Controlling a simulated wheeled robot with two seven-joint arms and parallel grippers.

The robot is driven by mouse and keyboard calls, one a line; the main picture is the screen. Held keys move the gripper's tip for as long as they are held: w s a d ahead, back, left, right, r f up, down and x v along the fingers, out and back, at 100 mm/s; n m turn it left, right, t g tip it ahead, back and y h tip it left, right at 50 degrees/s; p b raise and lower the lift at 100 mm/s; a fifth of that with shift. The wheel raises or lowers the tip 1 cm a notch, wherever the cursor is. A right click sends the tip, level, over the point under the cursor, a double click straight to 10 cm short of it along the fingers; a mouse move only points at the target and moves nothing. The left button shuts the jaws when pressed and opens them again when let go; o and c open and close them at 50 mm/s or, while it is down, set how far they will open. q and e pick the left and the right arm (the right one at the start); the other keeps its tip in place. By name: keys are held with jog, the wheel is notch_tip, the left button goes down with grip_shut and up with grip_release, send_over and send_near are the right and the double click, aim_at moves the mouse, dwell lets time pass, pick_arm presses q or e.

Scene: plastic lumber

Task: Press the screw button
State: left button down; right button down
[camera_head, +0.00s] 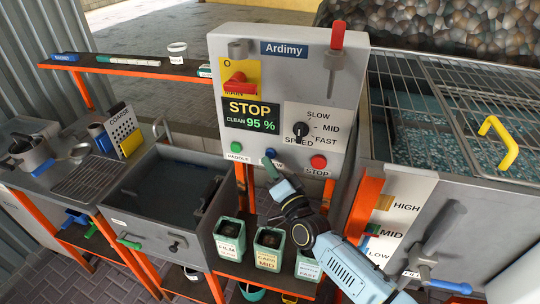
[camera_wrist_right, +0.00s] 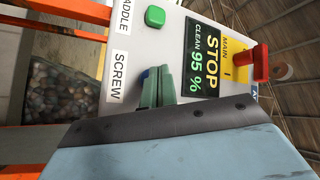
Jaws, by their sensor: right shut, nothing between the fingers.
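The grey control panel (camera_head: 220,90) carries a row of buttons along its lower edge. The blue screw button (camera_head: 270,152) sits between the green paddle button (camera_head: 236,147) and the red stop button (camera_head: 319,162). My right gripper (camera_head: 271,168) is shut and empty, its fingertips just below the blue button and partly over its label. In the right wrist view the green fingers (camera_wrist_right: 157,87) point at the panel beside the SCREW label (camera_wrist_right: 117,77), and hide most of the button. I cannot tell whether they touch it. My left gripper is not in view.
The panel's display (camera_head: 251,115) reads STOP, CLEAN 95 %. A speed knob (camera_head: 300,129) and a red main switch (camera_head: 238,82) are above the buttons. Green bins (camera_head: 267,249) stand below. A grey tank (camera_head: 150,190) is at left, a metal grate (camera_head: 450,90) at right.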

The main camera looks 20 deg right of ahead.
jog(key=shift+w+d, duration=0.2)
jog(key=shift+w, duration=0.1)
jog(key=shift+w+d+b, duration=0.3)
jog(key=shift+w+b, duration=0.1)
jog(key=shift+b, duration=0.05)
dwell(0.7)
jog(key=shift+s+a, duration=0.1)
jog(key=shift+s, duration=0.05)
jog(key=shift+s+a+p, duration=0.45)
jog(key=shift+s+p, duration=0.1)
jog(key=shift+s, duration=0.1)
jog(key=s+a, duration=0.1)
jog(key=s+a+p, duration=0.1)
jog(key=s+p, duration=0.1)
jog(key=s, duration=0.1)
jog(key=shift+s+a, duration=0.1)
jog(key=shift+a, duration=0.3)
